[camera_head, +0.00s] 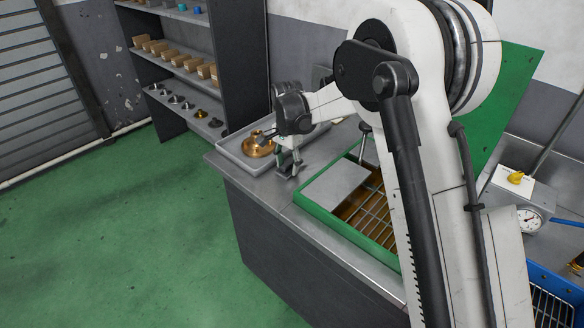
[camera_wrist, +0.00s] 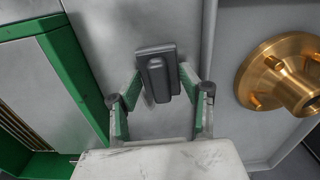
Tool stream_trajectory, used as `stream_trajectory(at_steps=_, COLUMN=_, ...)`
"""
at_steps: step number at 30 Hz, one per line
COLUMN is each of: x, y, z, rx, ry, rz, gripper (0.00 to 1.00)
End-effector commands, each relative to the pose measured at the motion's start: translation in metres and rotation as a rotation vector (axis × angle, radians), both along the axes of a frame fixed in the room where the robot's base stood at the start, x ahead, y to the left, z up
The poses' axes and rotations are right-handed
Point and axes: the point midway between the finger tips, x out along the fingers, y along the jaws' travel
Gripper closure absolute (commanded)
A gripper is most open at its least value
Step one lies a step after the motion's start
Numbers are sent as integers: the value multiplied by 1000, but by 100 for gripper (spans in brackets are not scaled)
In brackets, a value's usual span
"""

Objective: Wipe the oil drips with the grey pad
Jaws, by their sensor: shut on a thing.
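In the wrist view my gripper (camera_wrist: 161,82) is shut on the grey pad (camera_wrist: 156,66), a dark block with a raised grip on its back. The pad is over the bare grey bench top (camera_wrist: 105,25), between the green-framed tray and the brass part. I cannot tell whether it touches the surface. In the head view my gripper (camera_head: 288,170) is low over the bench's left end, beside the brass part; the pad is hard to make out there. No oil drips can be made out in either view.
The brass flanged part (camera_head: 258,145) sits in a shallow grey tray (camera_head: 233,153); it also shows in the wrist view (camera_wrist: 285,75). A green-framed tray (camera_head: 330,226) with a grating and grey plate lies to the right. A gauge (camera_head: 529,220) stands farther right. Shelves (camera_head: 180,50) stand behind.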

Motion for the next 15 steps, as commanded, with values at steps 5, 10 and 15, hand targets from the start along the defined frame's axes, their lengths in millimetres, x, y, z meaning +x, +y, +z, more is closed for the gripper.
stream_trajectory(at_steps=5, x=0, y=0, z=0, rx=0, ry=0, rz=0, gripper=90)
stream_trajectory(at_steps=10, x=0, y=0, z=3, rx=0, ry=0, rz=0, gripper=90)
stream_trajectory(at_steps=15, x=0, y=0, z=15, rx=0, ry=0, rz=0, gripper=90)
